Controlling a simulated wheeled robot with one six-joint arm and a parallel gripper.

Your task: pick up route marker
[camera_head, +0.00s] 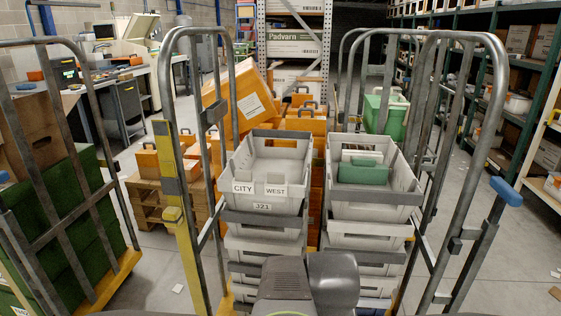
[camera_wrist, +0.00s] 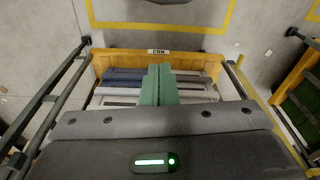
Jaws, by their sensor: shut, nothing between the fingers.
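No thing is clearly recognisable as the route marker. The nearest marked piece is a white CITY WEST label (camera_head: 259,189) on the front of the left grey tote (camera_head: 262,205), with a 321 tag below it. My gripper (camera_wrist: 158,68) shows in the wrist view as two green fingers pressed together, shut and empty. They point at an orange-edged container (camera_wrist: 205,58) with a small lettered tag (camera_wrist: 158,51) on its far edge. Blue and whitish pieces lie in it beside the fingers; the fingers hide its middle. In the head view the fingertips cannot be made out.
Another grey tote (camera_head: 375,205) holds white cards and a green block (camera_head: 363,171). Metal cage rails (camera_head: 180,120) stand left and right of the stacked totes. An orange crate (camera_head: 243,100) leans behind. Shelving (camera_head: 520,100) lines the right; floor (camera_head: 510,250) there is mostly clear.

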